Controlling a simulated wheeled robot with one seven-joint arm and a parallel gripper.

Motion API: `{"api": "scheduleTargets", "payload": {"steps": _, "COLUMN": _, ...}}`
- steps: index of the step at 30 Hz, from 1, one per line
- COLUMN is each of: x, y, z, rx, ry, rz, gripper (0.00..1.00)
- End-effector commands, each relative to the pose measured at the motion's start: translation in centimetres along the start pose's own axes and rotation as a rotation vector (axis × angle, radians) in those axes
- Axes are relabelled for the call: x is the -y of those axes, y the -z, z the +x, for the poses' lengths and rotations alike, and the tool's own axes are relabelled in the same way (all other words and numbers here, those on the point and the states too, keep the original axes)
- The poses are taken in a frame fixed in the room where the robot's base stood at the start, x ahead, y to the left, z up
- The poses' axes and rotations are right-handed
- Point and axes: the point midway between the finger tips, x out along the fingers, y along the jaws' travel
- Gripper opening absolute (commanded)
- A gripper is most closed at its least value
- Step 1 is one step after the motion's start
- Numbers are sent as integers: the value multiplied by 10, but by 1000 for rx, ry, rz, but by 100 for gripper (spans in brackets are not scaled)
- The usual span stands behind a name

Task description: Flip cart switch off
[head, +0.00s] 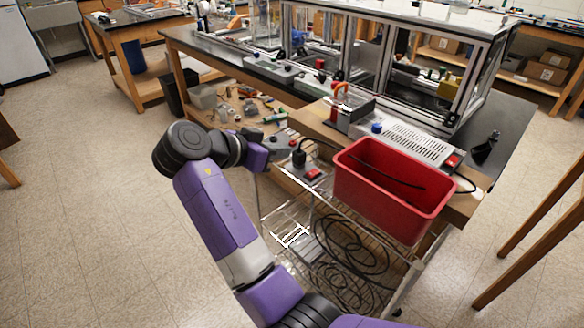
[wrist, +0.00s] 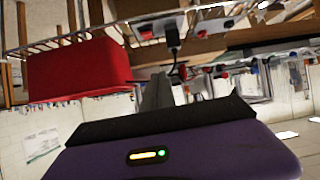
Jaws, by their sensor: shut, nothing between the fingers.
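A red rocker switch (head: 313,174) sits on a grey power box at the near edge of the wire cart (head: 285,207), beside a black plug (head: 298,158). Which one is the cart switch in that view, I cannot tell for certain. My gripper (head: 288,145) is just beyond and left of the plug in the head view. Its fingers (wrist: 158,90) are together and empty. The switch's on or off position is too small to read.
A red bin (head: 375,207) stands right of the switch, and also shows in the wrist view (wrist: 75,70). Black cables (head: 345,250) lie coiled on the cart's lower rack. A bench (head: 250,75) with a framed enclosure stands behind. Open floor (head: 110,210) lies to the left.

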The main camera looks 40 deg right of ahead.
Motion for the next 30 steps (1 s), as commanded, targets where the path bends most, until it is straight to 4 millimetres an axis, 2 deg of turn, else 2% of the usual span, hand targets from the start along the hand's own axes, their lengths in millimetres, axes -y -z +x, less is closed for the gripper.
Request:
{"api": "scheduleTargets", "payload": {"steps": 4, "x": -10, "y": -5, "z": 0, "rx": 22, "ry": -42, "rz": 49, "gripper": 0}}
{"api": "scheduleTargets", "payload": {"steps": 17, "x": -10, "y": -5, "z": 4, "rx": 21, "ry": -38, "rz": 54, "gripper": 0}}
{"api": "scheduleTargets", "payload": {"steps": 23, "x": -12, "y": -6, "z": 29, "rx": 22, "ry": -40, "rz": 52, "gripper": 0}}
{"api": "scheduleTargets", "payload": {"steps": 30, "x": -14, "y": -6, "z": 76, "rx": 22, "ry": -41, "rz": 52, "gripper": 0}}
